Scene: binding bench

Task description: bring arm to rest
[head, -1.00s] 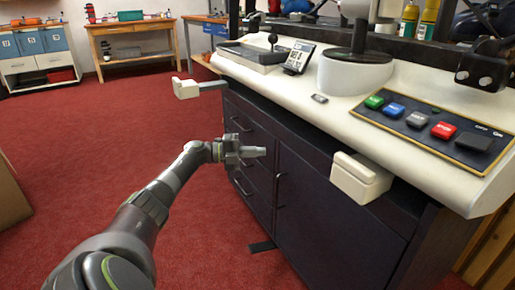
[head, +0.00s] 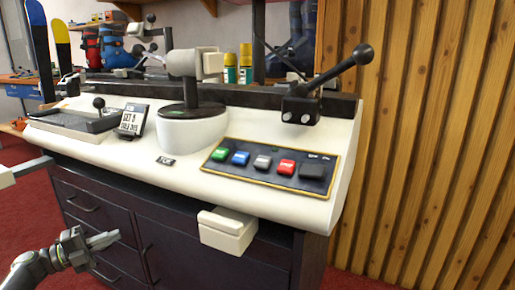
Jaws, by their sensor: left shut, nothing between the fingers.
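My left gripper (head: 103,240) is in the lower left of the head view. Its fingers are closed together with nothing between them. It is held in front of the dark drawer cabinet of the bench (head: 190,250), below the level of the white top, and looks apart from it. Only the wrist end of my left arm shows at the bottom left edge. My right gripper is not in the view.
The white bench top bears a button panel (head: 270,166), a white round-based device (head: 192,125), a small display (head: 132,120) and a black lever (head: 340,75). A cream block (head: 227,229) juts from the front. A wood-slat wall (head: 430,150) stands at right.

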